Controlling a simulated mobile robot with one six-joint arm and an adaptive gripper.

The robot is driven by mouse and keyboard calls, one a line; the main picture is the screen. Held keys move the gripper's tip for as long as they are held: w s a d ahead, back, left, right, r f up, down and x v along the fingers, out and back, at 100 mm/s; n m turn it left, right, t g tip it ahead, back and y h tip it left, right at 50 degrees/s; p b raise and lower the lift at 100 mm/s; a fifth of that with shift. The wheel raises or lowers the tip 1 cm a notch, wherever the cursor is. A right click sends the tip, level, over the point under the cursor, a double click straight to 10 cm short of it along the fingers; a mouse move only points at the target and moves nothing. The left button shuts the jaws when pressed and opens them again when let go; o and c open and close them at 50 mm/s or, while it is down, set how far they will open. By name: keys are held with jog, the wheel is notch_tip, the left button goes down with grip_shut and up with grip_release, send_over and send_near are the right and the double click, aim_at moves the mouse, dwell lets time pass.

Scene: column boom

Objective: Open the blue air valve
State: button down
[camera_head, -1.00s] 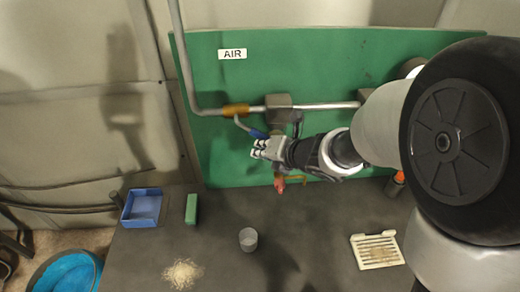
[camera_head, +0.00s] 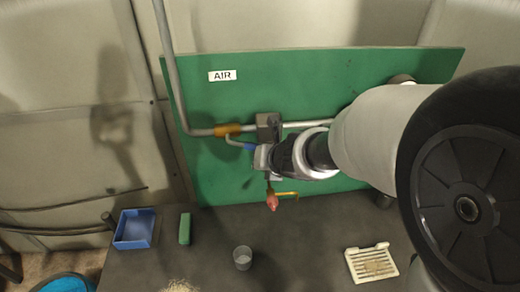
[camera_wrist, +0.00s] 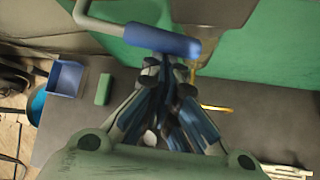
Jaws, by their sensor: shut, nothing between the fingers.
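The air valve is an orange-brass fitting (camera_head: 228,129) on a grey pipe, below the AIR sign (camera_head: 222,75). Its bent grey lever ends in a blue grip (camera_head: 249,146), which points right and slightly down in the head view. My gripper (camera_head: 262,157) is at the right end of the blue grip and partly covers it. In the wrist view the blue grip (camera_wrist: 160,42) lies across the tips of my gripper (camera_wrist: 166,66). The fingers are together with nothing between them. They look close to or touching the grip's underside; contact is not certain.
A dark box (camera_head: 268,126) sits on the pipe just above my gripper. A red knob (camera_head: 272,202) and a yellow pipe are below. The green panel (camera_head: 330,80) stands behind. The bench holds a blue tray (camera_head: 134,229), a green block (camera_head: 185,228), a cup (camera_head: 242,258) and a white rack (camera_head: 371,263).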

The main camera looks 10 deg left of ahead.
jog(key=shift+w+d+r+p, duration=0.1)
jog(key=shift+d+r+p, duration=0.1)
jog(key=shift+r+p, duration=0.25)
jog(key=shift+w+d+r+p, duration=0.1)
jog(key=shift+d+r+p, duration=0.1)
jog(key=shift+r, duration=0.4)
jog(key=shift+s, duration=0.1)
